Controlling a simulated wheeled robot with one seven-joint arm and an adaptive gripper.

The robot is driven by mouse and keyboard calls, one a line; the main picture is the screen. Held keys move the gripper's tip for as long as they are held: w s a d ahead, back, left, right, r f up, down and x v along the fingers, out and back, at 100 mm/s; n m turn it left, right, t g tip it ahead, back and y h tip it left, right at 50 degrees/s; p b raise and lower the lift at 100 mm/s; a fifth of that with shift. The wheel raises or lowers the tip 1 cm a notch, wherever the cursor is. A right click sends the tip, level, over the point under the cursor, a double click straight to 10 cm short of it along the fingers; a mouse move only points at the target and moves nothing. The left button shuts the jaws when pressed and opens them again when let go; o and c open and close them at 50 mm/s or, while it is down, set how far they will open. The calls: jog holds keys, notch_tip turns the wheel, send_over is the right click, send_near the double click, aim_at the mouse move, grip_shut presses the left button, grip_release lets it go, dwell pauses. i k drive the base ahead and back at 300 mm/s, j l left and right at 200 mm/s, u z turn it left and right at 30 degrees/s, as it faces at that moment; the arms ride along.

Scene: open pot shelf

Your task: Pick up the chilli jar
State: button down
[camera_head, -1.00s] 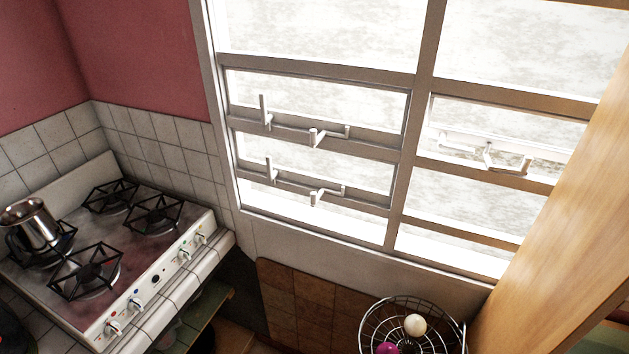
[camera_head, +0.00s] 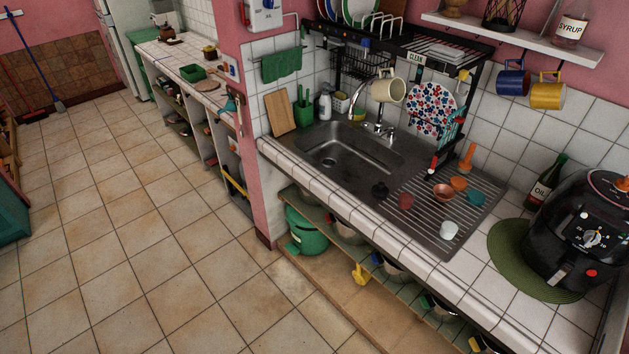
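I cannot make out a chilli jar in the current head view. A syrup jar (camera_head: 571,29) with a pale label stands on the white wall shelf (camera_head: 520,38) at the top right. A dark green oil bottle (camera_head: 546,182) stands upright on the tiled counter beside the black air fryer. My gripper is not in view.
A sink (camera_head: 350,150) and a ribbed drainboard with small bowls and cups fill the tiled counter. A black air fryer (camera_head: 580,235) sits on a green mat (camera_head: 507,262). Pots stand on the open shelf (camera_head: 330,231) below. The tiled floor (camera_head: 150,240) at left is clear.

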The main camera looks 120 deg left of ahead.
aim_at(408, 191)
jog(key=u, duration=3.4)
